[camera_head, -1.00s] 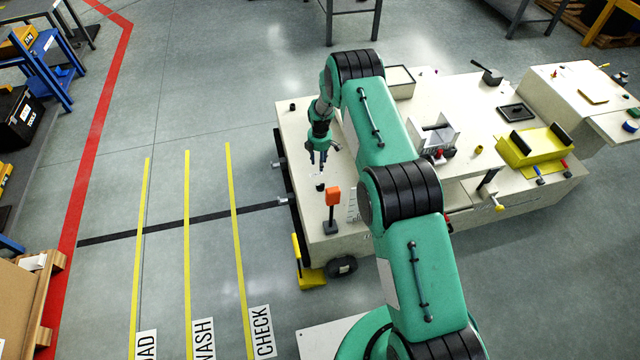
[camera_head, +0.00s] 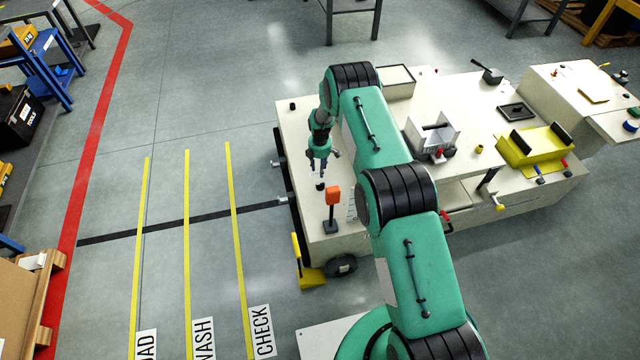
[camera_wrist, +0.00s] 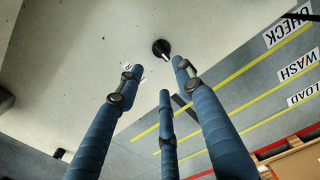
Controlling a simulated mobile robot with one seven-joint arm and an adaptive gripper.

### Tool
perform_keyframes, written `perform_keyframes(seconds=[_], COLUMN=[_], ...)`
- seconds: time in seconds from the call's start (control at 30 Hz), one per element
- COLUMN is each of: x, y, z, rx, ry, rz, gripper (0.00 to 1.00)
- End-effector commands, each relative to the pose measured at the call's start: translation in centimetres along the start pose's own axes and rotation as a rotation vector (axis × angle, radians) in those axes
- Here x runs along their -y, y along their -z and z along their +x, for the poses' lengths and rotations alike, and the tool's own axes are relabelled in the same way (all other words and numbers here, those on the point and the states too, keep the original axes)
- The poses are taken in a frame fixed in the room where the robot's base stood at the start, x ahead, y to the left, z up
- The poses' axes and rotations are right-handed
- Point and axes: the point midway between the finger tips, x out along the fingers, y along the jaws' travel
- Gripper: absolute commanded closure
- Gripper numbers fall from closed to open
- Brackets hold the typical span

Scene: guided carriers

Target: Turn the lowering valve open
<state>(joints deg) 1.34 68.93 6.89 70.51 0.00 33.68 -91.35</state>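A small black knob (camera_head: 320,187) sits on the pale top of the carrier (camera_head: 310,225), near its left end; I take it for the lowering valve, though no label is readable. In the wrist view the knob (camera_wrist: 161,47) shows just beyond the fingertips, with a light pointer on it. Dark lettering beside it is partly hidden by a finger. My gripper (camera_head: 318,172) points down above the knob. In the wrist view my gripper (camera_wrist: 158,78) has its three blue fingers spread apart, with nothing between them. The fingers look clear of the knob.
An orange-topped post (camera_head: 333,197) stands on the carrier just in front of the knob. A grey bracket (camera_head: 433,137) and a yellow cradle (camera_head: 533,148) stand farther right. A yellow bumper piece (camera_head: 308,270) is at the carrier's near corner.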

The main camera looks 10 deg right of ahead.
Motion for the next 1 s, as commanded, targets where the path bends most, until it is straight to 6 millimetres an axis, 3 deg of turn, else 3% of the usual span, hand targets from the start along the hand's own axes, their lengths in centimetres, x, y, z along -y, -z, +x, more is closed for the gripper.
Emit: perform_keyframes(seconds=[0.63,1.0], x=[0.1,0.0], y=[0.0,0.0], z=[9.1,11.5], rx=[0.000,0.000], ry=[0.000,-0.001], rz=[0.000,0.000], gripper=[0.64,0.64])
